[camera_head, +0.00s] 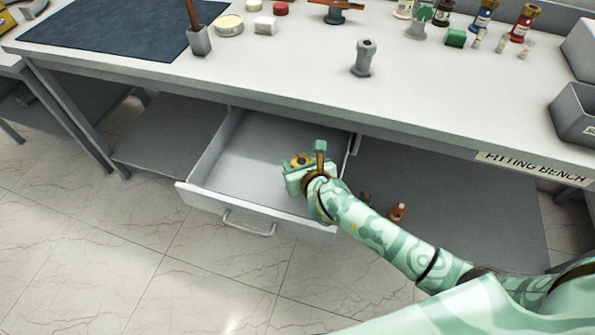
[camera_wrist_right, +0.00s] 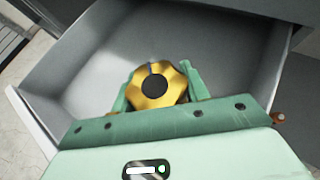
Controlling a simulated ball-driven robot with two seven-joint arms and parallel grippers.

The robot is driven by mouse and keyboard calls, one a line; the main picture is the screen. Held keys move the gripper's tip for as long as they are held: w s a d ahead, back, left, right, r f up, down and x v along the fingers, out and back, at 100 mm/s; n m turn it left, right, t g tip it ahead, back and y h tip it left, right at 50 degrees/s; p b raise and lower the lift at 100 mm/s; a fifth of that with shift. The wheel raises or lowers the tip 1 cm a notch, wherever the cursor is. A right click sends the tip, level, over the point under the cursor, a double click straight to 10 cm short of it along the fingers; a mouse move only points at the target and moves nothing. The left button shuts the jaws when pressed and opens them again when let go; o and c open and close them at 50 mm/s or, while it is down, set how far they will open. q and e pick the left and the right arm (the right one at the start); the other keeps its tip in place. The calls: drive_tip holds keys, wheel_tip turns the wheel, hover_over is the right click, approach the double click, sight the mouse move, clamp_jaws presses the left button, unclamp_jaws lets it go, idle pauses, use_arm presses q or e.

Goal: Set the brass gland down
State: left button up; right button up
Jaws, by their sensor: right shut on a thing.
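The brass gland (camera_wrist_right: 172,88) is a gold lobed piece with a dark round centre in the right wrist view. My right gripper (camera_wrist_right: 155,90) is shut on it, with one green finger on each side. In the head view the gland (camera_head: 301,160) shows small and partly hidden at the tip of my right gripper (camera_head: 306,163). The gripper is over the right part of an open grey drawer (camera_head: 250,150). The drawer floor that I can see is bare. I cannot tell how high the gland is above it. My left gripper is not in view.
The drawer sticks out under the fitting bench (camera_head: 440,95), with a handle (camera_head: 248,224) in front. A grey post (camera_head: 364,58) stands on the bench. Small bushings and blocks stand along the back. Brown pieces (camera_head: 397,212) are on the lower shelf right of the drawer.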

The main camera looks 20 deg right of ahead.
drive_tip(key=f, duration=0.1)
drive_tip(key=f+b, duration=0.2)
drive_tip(key=f, duration=0.1)
drive_tip(key=shift+w, duration=0.3)
drive_tip(key=shift+r, duration=0.15)
drive_tip(key=o, duration=1.2)
